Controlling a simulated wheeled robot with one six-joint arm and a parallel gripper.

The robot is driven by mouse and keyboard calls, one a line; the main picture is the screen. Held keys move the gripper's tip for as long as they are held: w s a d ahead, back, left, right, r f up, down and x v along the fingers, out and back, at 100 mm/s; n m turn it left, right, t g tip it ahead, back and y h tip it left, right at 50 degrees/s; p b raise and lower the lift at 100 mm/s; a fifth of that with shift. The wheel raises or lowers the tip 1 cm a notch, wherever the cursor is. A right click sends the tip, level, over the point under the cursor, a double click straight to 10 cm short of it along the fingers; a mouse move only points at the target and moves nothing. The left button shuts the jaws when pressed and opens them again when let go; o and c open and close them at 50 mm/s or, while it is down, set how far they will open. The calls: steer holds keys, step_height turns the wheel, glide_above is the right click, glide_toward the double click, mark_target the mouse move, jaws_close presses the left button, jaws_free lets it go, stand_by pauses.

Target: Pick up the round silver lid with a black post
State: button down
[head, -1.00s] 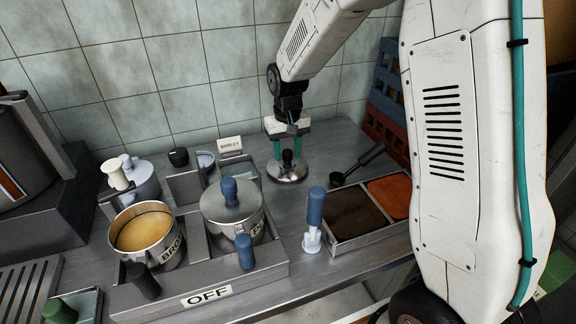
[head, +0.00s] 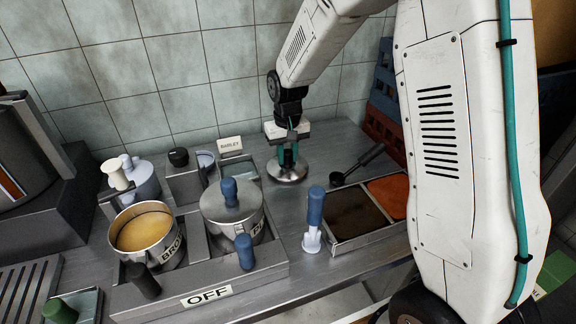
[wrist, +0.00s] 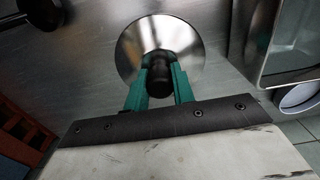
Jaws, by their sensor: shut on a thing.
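The round silver lid (head: 288,173) with a black post lies on the steel counter in the head view, right of the pots. It also shows in the wrist view as a shiny disc (wrist: 160,38) with its black post (wrist: 159,75) standing up toward the camera. My gripper (head: 288,152) is above the lid, its green fingers pointing down. In the wrist view my gripper (wrist: 159,82) has its two fingers closed on either side of the post. The lid looks to be on or very close to the counter; I cannot tell of any gap.
Left of the lid stand a pot with a blue-knobbed lid (head: 232,207) and an open broth pot (head: 143,232). In front is a blue-handled tool (head: 314,215). A tray of brown and orange contents (head: 352,215) and a black ladle (head: 358,164) are to the right.

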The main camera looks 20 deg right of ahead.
mark_target(287, 151)
steer(key=shift+r, duration=0.15)
steer(key=shift+r, duration=0.85)
steer(key=shift+r, duration=2.5)
